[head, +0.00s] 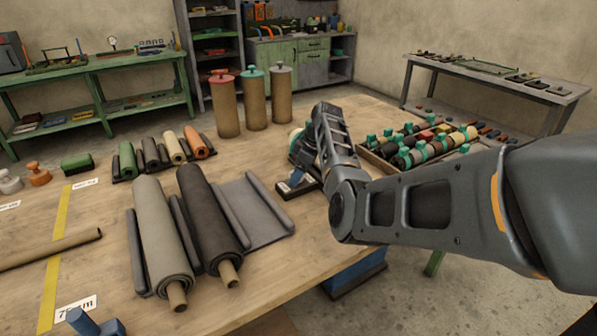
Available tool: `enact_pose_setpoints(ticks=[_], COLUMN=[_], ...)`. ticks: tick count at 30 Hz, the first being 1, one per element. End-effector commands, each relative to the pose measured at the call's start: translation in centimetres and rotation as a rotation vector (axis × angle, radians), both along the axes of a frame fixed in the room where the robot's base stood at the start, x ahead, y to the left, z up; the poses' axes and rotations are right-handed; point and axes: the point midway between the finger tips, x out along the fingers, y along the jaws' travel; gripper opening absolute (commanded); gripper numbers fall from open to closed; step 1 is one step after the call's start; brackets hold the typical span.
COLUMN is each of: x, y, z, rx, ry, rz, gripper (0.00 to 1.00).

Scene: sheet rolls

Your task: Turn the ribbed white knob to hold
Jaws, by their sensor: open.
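My gripper (299,160) points down at the back right of the wooden table, partly covered by my own arm links. Its fingers are small and dark here, apart, with nothing visibly held. Just below it is a low dark fixture (297,190) with a blue part and a pale label. A small cream-white round part (295,136) shows just left of my wrist; I cannot tell whether it is the ribbed white knob. No ribs, pointer or hold mark can be made out, nor whether the gripper touches anything.
Grey and black sheet rolls (212,217) lie left of the fixture on the table (105,250). Three tall brown cylinders (254,100) with coloured tops stand behind. A tray of small rolls (372,160) lies right of my arm. Bare wood shows at the front.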

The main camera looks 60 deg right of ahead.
Motion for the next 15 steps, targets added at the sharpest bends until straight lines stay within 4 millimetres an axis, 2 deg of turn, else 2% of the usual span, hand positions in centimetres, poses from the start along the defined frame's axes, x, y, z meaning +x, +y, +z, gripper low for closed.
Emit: enact_pose_setpoints(ticks=[2, 15], x=[0.00, -0.01], y=[-0.01, -0.01], z=[0.02, 0.05], rx=[0.000, 0.000], ry=[0.000, 0.000], rz=[0.000, 0.000], gripper=[0.72, 0.30])
